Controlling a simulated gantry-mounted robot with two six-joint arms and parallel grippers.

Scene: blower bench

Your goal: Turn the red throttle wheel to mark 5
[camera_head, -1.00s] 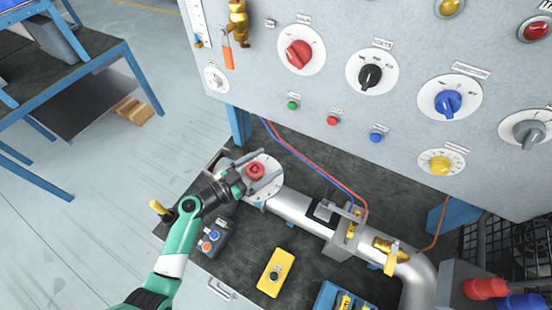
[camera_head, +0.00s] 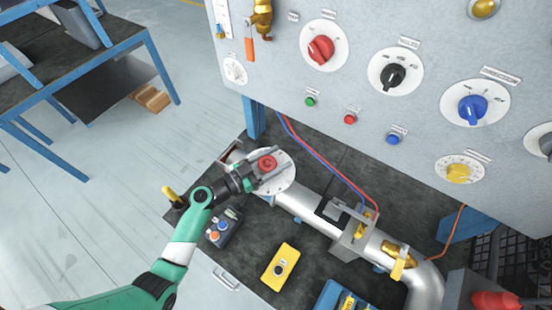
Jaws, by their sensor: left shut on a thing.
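The red throttle wheel (camera_head: 267,162) sits on a round white dial plate (camera_head: 286,183) at the left end of the silver pipe on the bench. My left gripper (camera_head: 265,170) reaches in from the lower left, and its fingers lie on either side of the wheel, shut on it. The marks on the dial plate are too small to read, and the gripper covers part of the plate. My right gripper is not in view.
A grey panel (camera_head: 330,90) with red, black, blue and yellow knobs stands behind the bench. A yellow box (camera_head: 280,266) and a grey button box (camera_head: 222,229) lie in front of the pipe. Red and blue hoses (camera_head: 335,172) run down to the pipe.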

